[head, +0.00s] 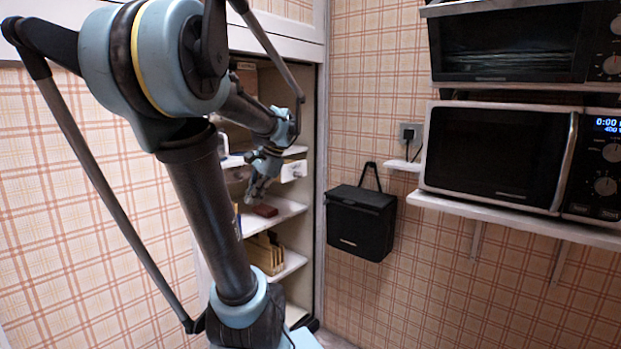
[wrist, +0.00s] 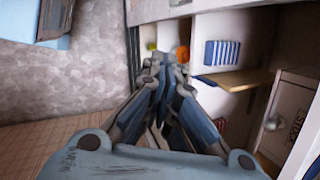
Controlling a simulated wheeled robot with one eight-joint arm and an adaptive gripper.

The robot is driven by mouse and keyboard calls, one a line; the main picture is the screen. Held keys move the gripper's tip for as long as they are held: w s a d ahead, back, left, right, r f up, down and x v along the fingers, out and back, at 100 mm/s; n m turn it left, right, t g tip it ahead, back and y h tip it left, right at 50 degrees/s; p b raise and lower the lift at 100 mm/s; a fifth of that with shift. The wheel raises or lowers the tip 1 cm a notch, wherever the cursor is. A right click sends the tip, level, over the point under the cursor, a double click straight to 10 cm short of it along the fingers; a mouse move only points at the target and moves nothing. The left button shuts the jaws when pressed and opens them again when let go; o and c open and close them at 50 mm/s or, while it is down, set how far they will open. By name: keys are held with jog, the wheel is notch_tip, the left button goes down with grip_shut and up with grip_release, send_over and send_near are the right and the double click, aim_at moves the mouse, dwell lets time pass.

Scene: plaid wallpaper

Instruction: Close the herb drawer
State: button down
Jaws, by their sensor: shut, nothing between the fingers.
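A small white drawer front (head: 293,171) with a round knob shows in the head view, partly behind my arm, on a cupboard shelf. It appears to stand out from the shelf. In the wrist view a pale drawer front (wrist: 290,112) with a knob and lettering like "STOCK" is at the right. I cannot read a herb label, so I cannot tell which drawer is the herb drawer. My gripper (head: 252,194) is inside the cupboard opening, below and left of the white front. In the wrist view my gripper (wrist: 160,68) is shut and empty, apart from the lettered drawer.
The cupboard's right side wall (head: 309,130) is close to my arm. A dark red item (head: 264,211) lies on the shelf below my gripper. A blue-striped box (wrist: 222,53) and an orange item (wrist: 183,54) are in compartments ahead. A black bag (head: 361,222) hangs right of the cupboard.

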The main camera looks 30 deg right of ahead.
jog(key=s+d+r+m+t, duration=0.15)
jog(key=d+r+m, duration=0.4)
jog(key=d, duration=1.05)
jog(key=w+d+r+m+t, duration=0.1)
jog(key=d+r+m+t, duration=0.2)
jog(key=d+m, duration=0.9)
jog(key=w+a+f+n, duration=0.1)
jog(key=w+f+n, duration=0.3)
jog(key=w+f, duration=0.3)
jog(key=shift+w+a+y, duration=0.4)
jog(key=shift+w, duration=0.55)
jog(key=shift+w, duration=0.1)
